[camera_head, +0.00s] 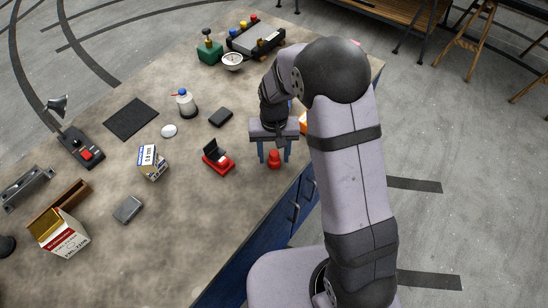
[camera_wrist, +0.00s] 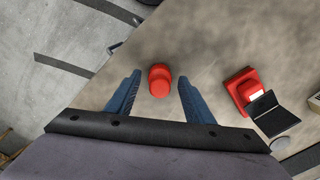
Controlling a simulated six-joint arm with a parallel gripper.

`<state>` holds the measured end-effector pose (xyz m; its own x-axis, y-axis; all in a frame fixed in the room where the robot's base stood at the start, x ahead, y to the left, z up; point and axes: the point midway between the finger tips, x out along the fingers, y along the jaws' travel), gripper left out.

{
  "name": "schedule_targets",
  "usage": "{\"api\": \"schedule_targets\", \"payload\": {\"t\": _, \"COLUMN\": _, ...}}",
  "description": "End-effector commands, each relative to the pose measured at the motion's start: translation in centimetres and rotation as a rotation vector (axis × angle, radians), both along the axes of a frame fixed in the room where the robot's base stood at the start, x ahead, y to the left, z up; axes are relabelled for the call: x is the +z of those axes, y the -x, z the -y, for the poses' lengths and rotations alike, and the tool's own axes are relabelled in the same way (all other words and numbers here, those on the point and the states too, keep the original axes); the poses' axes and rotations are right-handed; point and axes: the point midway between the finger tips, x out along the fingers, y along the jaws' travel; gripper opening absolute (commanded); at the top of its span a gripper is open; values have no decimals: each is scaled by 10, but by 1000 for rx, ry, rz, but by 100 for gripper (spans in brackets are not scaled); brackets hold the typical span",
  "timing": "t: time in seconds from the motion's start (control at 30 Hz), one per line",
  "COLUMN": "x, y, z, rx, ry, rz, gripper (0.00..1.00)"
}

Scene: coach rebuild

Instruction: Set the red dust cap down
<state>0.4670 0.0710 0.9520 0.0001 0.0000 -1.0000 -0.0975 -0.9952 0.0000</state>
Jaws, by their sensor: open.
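The red dust cap (camera_head: 274,159) stands on the table near its front edge, below my gripper (camera_head: 274,155). In the wrist view the red dust cap (camera_wrist: 160,80) lies between and slightly beyond the two blue fingers of my gripper (camera_wrist: 157,82). The fingers are wide apart, with a clear gap on each side of the cap. Nothing is held. No part of the cap appears hidden in the wrist view.
A red device with a raised black lid (camera_head: 217,157) stands left of the cap; it also shows in the wrist view (camera_wrist: 243,90). A black box (camera_head: 220,117) lies behind it. The table edge is close by the cap. Bare tabletop (camera_head: 190,215) lies to the front left.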

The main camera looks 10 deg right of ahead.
Motion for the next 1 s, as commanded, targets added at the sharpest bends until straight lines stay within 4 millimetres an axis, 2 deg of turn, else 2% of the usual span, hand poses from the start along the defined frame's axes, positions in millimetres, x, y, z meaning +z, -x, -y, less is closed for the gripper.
{"api": "schedule_targets", "payload": {"t": 0.4, "x": 46, "y": 2, "z": -2, "rx": 0, "ry": -1, "rz": 4, "gripper": 48}}
{"api": "schedule_targets", "payload": {"t": 0.73, "x": 59, "y": 5, "z": 0, "rx": 1, "ry": 0, "rz": -1, "gripper": 48}}
{"api": "schedule_targets", "payload": {"t": 0.87, "x": 63, "y": 20, "z": 9, "rx": 7, "ry": 0, "rz": 1, "gripper": 48}}
{"api": "schedule_targets", "payload": {"t": 1.0, "x": 69, "y": 57, "z": 29, "rx": 25, "ry": 0, "rz": 2, "gripper": 48}}
